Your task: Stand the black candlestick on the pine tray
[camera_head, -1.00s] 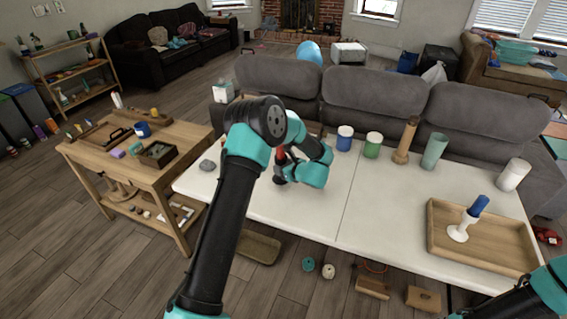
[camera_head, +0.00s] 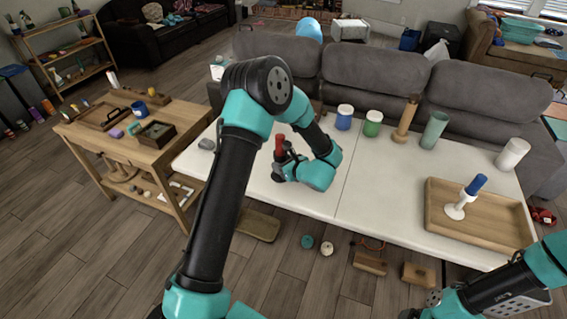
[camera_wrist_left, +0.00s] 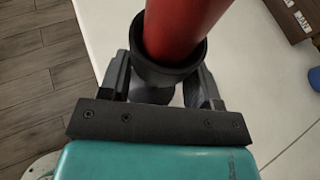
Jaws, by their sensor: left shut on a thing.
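The black candlestick (camera_wrist_left: 168,76) carries a red candle (camera_head: 280,146), which also shows in the left wrist view (camera_wrist_left: 185,25). My left gripper (camera_head: 284,170) is shut on the candlestick below the candle, over the left part of the white table. The fingers lie on both sides of the black stem in the left wrist view. The gripper mostly hides the foot, so I cannot tell whether it touches the table. The pine tray (camera_head: 432,207) lies at the table's right end, well right of my left gripper. My right gripper is not in view; only my right arm shows at lower right.
A white candlestick (camera_head: 456,211) with a blue candle (camera_head: 476,185) stands on the tray's left part. The table's middle is clear.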

